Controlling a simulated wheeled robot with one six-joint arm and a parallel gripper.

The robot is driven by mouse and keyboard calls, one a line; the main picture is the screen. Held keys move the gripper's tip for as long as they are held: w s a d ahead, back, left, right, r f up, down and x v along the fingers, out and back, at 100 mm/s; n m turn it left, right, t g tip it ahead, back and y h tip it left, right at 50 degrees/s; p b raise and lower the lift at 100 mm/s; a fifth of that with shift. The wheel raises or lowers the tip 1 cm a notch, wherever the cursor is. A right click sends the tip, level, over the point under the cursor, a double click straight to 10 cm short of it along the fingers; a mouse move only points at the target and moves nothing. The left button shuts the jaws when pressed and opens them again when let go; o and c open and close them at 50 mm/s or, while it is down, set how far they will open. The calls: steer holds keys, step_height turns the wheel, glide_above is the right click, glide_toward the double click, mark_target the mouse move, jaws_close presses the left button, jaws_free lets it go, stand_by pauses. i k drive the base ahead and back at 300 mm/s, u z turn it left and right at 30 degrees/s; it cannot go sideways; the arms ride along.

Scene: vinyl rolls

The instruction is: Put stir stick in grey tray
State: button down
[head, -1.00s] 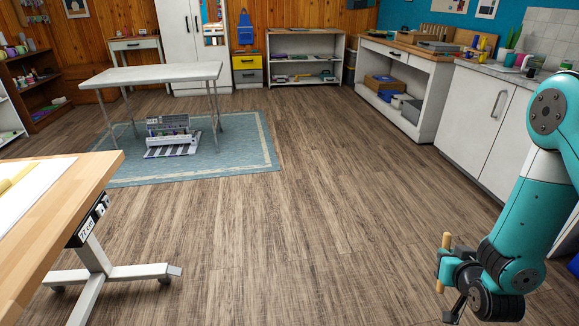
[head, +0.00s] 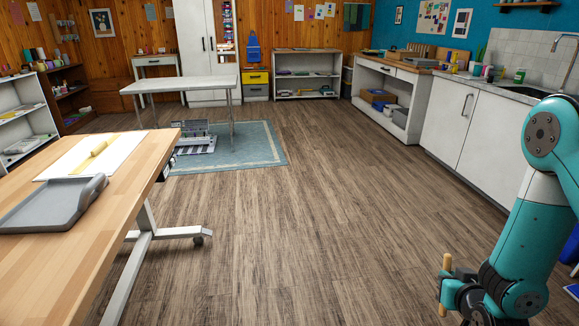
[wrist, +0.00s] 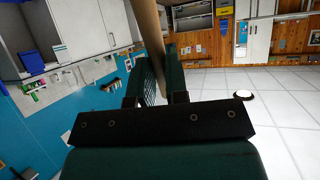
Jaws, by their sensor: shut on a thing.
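My gripper (head: 447,289) is at the lower right of the head view, shut on the stir stick (head: 446,264), a pale wooden rod standing roughly upright in the jaws. In the wrist view the stir stick (wrist: 149,30) rises between the two fingers of my gripper (wrist: 160,75). The grey tray (head: 50,203) lies on the wooden-topped table at the left of the head view. It is shallow, with a raised rim, and its left part is cut off by the picture edge. My gripper is well to the right of the table, over open floor.
The wooden table (head: 130,190) also bears a white sheet with a yellow roll (head: 88,160). Its white leg and caster foot (head: 185,233) stick out over the floor. A pale table (head: 178,85) stands on a blue rug behind. The middle floor (head: 290,220) is clear.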

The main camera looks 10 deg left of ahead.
mark_target(40, 216)
steer(key=u, duration=1.15)
steer(key=i, duration=1.05)
steer(key=z, duration=0.05)
